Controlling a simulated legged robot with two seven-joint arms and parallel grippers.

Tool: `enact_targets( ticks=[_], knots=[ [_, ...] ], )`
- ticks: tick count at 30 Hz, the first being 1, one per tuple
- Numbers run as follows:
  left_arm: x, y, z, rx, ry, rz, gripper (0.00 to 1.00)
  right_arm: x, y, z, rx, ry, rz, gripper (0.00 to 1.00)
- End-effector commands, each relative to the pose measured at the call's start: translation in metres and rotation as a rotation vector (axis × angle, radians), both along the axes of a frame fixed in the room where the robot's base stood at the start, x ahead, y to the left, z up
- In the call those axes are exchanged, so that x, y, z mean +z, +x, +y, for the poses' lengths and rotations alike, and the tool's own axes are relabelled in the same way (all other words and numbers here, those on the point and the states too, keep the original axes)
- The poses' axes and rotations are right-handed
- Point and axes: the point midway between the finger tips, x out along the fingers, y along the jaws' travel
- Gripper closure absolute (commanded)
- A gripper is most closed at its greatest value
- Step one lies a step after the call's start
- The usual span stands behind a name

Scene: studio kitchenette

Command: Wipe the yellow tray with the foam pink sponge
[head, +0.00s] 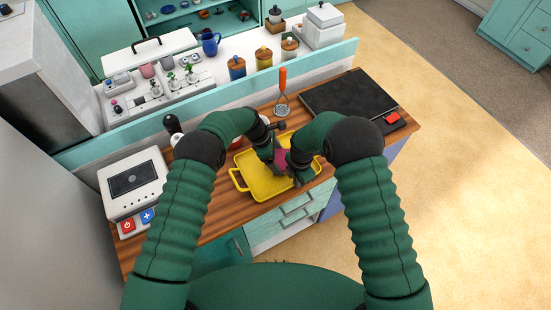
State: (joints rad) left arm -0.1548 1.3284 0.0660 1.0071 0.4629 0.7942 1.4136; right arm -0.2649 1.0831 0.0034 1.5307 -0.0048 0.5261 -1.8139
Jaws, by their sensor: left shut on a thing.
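The yellow tray (258,186) lies on the wooden counter in front of me, with its left handle and near rim showing. The pink sponge (283,156) is a small dark pink patch over the tray, between my two grippers. My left gripper (275,152) is shut on the sponge above the middle of the tray. My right gripper (300,175) is just right of the sponge, low over the tray's right part; its fingers are too small and dark to read. My arms hide parts of the tray, and I cannot tell whether the sponge touches it.
A white appliance (135,184) with red and blue buttons stands at the counter's left end. A black hotplate (348,95) with a red knob is at the right. A masher with an orange handle (283,80) is behind the tray. A teal ledge (205,101) bounds the counter's back.

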Motion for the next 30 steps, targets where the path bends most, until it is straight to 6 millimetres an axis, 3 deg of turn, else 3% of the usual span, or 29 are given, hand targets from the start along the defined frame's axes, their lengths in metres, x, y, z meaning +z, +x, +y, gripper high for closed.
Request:
enact_targets(
  ticks=[16,24,30],
  knots=[
    [0.056,0.0,0.001,0.0,0.0,-0.002,0.59,-0.002,-0.001,-0.002,0.0,-0.003,0.002,1.0],
    [0.06,0.0,0.001,0.0,0.001,-0.001,0.59,-0.002,-0.001,-0.002,0.0,-0.003,0.002,1.0],
    [0.06,0.0,0.001,0.0,0.0,-0.001,0.59,-0.001,0.0,-0.002,0.0,-0.003,0.001,0.73]
  ],
)
